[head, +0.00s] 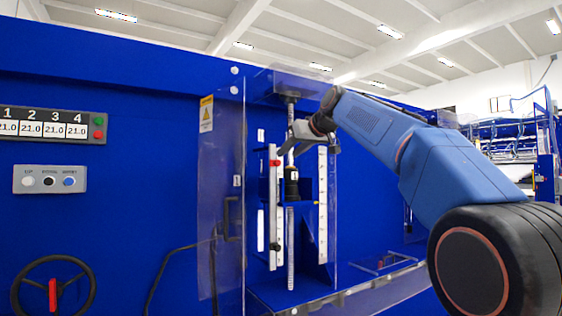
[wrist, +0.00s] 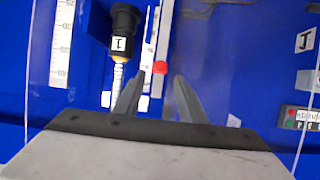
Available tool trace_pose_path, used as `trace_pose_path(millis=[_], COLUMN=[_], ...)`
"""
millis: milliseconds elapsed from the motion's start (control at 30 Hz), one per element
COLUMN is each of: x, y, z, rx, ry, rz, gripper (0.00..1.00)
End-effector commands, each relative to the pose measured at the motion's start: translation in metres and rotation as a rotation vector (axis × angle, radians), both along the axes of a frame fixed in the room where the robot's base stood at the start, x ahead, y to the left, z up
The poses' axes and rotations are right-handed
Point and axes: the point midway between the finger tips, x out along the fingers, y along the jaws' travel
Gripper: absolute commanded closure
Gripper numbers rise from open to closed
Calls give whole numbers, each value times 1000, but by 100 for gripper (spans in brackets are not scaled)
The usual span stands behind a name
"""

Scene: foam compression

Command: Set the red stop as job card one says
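The red stop (head: 275,163) is a small red piece on the left upright white rail of the press, near its upper part. In the wrist view the red stop (wrist: 160,67) shows just beyond and between my fingertips. My gripper (wrist: 160,78) is open, with a clear gap between its two grey fingers and nothing held. In the head view my gripper (head: 297,140) is near the press rod, above and right of the stop. Whether a finger touches anything I cannot tell. No readable job card shows.
A scale (head: 323,190) stands right of the black-collared press rod (head: 291,180). A clear door (head: 220,190) stands at the left. A display (head: 50,125) reads 21.0 in several windows, above a button panel (head: 49,179). A handwheel (head: 53,292) is at lower left.

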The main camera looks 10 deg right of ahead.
Motion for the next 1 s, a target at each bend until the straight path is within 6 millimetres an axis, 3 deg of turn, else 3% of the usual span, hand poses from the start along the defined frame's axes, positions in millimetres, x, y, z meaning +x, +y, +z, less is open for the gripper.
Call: trace_pose_path(millis=[200, 400, 833, 1000], x=[33, 53, 60, 60], y=[12, 18, 20, 20], z=[-15, -23, -26, -26], rx=[2, 0, 0, 0], ry=[1, 1, 0, 0], rz=[1, 1, 1, 1], gripper=[63, 63, 63, 100])
